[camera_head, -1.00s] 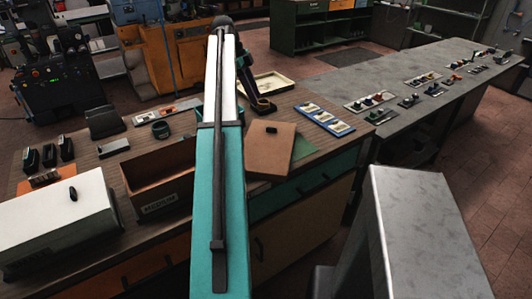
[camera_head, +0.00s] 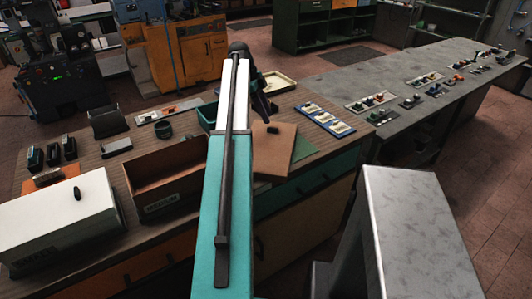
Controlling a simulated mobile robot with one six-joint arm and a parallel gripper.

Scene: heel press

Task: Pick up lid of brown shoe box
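The brown lid (camera_head: 284,153), with a small dark knob, lies on the wooden-topped bench, right of my arm. My arm covers its left side. The open brown box (camera_head: 165,191), with a label on its front, stands on the bench left of my arm and looks empty. My gripper (camera_head: 265,106) is at the far end of the arm, pointing down beyond the lid's knob and apart from it. It is dark, small and partly hidden, so its fingers cannot be made out.
A white box with a lid (camera_head: 62,222) stands at the left. A green sheet (camera_head: 304,147) lies beside the brown lid. A blue tray (camera_head: 326,119) and a cream tray (camera_head: 277,83) lie farther right and back. A grey table (camera_head: 405,98) adjoins the bench.

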